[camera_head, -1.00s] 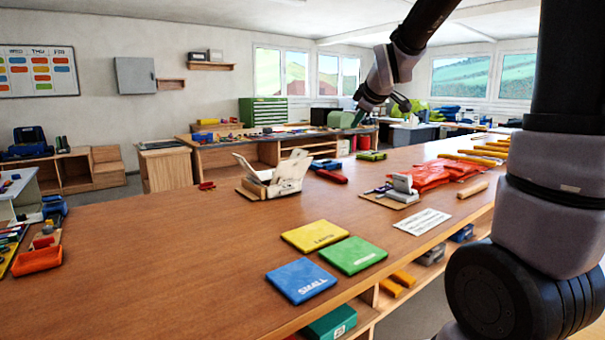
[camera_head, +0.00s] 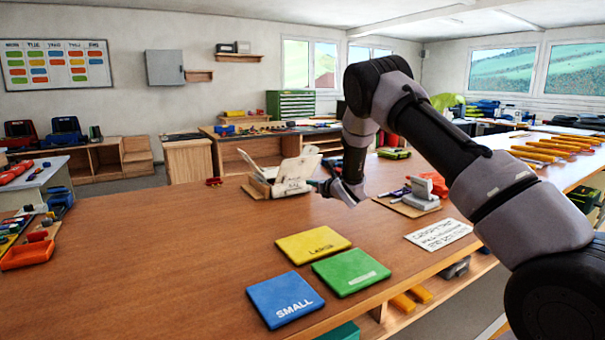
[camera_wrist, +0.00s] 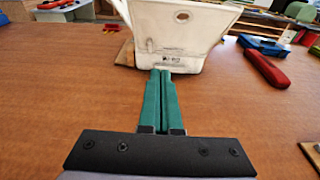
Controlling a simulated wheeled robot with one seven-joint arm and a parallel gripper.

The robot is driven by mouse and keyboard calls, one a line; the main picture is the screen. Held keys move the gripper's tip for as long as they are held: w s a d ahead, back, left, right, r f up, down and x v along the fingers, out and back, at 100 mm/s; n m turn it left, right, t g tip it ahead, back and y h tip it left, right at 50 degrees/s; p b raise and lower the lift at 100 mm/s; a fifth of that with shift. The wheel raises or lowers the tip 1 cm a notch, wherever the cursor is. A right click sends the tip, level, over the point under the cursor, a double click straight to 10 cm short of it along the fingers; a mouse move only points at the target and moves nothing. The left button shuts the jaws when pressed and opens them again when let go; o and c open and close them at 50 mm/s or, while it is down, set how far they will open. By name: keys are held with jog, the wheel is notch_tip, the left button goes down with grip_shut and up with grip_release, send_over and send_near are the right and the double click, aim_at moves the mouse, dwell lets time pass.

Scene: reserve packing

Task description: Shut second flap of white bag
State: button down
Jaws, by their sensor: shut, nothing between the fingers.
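The white bag (camera_head: 290,187) stands on the wooden bench, with one flap (camera_head: 249,163) sticking up and out on its left. A taller white part (camera_head: 302,168) rises on its right; I cannot tell whether it is the second flap. In the wrist view the bag's pale wall (camera_wrist: 190,40), with small dark print and a dark round hole, is straight ahead. My gripper (camera_wrist: 160,73) has its two green fingers together, with nothing between them. Their tips point at the lower part of this wall; I cannot tell whether they touch. In the head view my gripper is low, just right of the bag.
Blue, green and yellow mats (camera_head: 313,244) lie in front on the bench. A red-handled tool (camera_wrist: 266,68) lies right of the bag. A grey device (camera_head: 421,190) on a board and a white printed card (camera_head: 438,235) are further right.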

send_near(291, 171)
notch_tip(291, 171, down, 4)
jog(key=w+a, duration=0.1)
jog(key=w, duration=0.1)
jog(key=shift+w+a+r, duration=1.15)
jog(key=shift+w+r, duration=0.1)
jog(key=shift+w, duration=0.2)
jog(key=shift+w+a+r+g+h, duration=0.15)
jog(key=shift+r+g+h, duration=0.15)
jog(key=shift+r, duration=0.05)
